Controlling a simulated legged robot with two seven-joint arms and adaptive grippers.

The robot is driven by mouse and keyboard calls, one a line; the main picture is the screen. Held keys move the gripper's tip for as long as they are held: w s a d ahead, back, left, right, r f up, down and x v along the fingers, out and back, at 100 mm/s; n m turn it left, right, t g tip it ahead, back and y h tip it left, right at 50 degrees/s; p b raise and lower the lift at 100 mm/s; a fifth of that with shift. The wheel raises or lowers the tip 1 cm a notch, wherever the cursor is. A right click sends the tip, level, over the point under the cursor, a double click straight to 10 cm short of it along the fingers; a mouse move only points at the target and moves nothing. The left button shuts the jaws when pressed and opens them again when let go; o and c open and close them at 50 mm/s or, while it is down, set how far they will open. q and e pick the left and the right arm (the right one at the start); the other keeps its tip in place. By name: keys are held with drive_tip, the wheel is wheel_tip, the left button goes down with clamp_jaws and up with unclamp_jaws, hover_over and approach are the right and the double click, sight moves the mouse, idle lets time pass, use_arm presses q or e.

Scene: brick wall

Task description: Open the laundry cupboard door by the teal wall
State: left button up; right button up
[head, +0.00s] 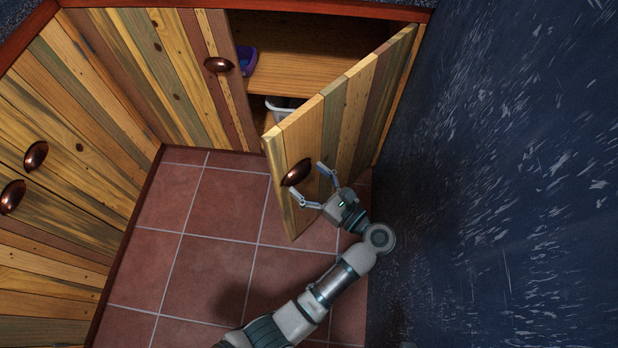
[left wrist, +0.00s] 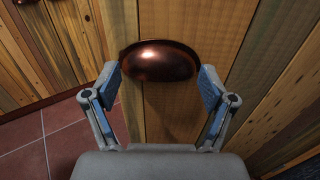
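The cupboard door (head: 330,125) by the teal wall is made of wooden planks. It stands partly open, swung out from the cupboard with its hinge side near the wall. A dark copper cup-shaped handle (head: 297,172) is on its outer face near the free edge. My left gripper (head: 312,184) is open in front of the handle. In the left wrist view the handle (left wrist: 160,61) lies ahead, between the two spread fingertips, with a small gap visible on each side. I cannot tell whether either finger touches it. My right gripper is out of view.
The dark blue-teal wall (head: 500,170) is close to the right of my arm. Inside the cupboard are a purple-blue item (head: 247,60) on a shelf and a pale container (head: 281,106). More wooden fronts (head: 70,160) stand at left. The tiled floor (head: 210,240) is clear.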

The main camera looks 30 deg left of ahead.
use_arm(q)
drive_tip(key=shift+o, duration=0.9)
drive_tip(key=shift+f, duration=0.1)
